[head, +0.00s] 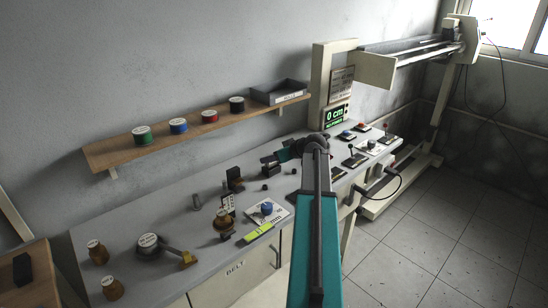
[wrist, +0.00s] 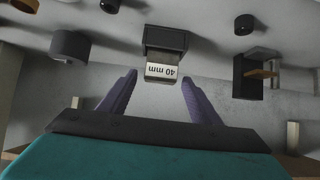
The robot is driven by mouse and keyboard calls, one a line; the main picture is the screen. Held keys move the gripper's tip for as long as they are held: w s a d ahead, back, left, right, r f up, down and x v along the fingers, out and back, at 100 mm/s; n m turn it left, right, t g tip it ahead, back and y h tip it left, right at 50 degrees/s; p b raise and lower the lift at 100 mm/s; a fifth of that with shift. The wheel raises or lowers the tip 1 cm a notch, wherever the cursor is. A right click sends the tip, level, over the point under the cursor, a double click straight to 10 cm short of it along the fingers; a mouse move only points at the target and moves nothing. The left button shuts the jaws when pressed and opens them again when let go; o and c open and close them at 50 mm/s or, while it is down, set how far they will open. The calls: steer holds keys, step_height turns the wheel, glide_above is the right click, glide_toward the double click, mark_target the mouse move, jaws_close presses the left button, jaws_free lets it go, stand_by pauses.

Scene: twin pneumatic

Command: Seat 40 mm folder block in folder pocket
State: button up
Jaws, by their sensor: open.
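A dark block (wrist: 166,40) with a pale end marked "40 mm" lies straight ahead of my gripper (wrist: 158,82) in the wrist view, the lettering upside down. My gripper's two purple fingers are open and spread to either side of the labelled end, with a gap on both sides. In the head view the block (head: 271,170) is a small dark shape on the bench beside my gripper (head: 266,159). I cannot tell for sure which thing is the folder pocket. A dark upright fixture with a brass-coloured piece (wrist: 263,73) stands to the right in the wrist view.
The bench (head: 165,215) also holds brass-coloured parts (head: 224,218) and a white plate with a blue knob (head: 267,208). A wooden shelf (head: 190,132) with several spools runs along the wall above.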

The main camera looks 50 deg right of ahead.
steer(key=shift+r, duration=0.15)
steer(key=b+v, duration=0.2)
steer(key=v, duration=1)
steer(key=shift+s, duration=0.1)
stand_by(0.6)
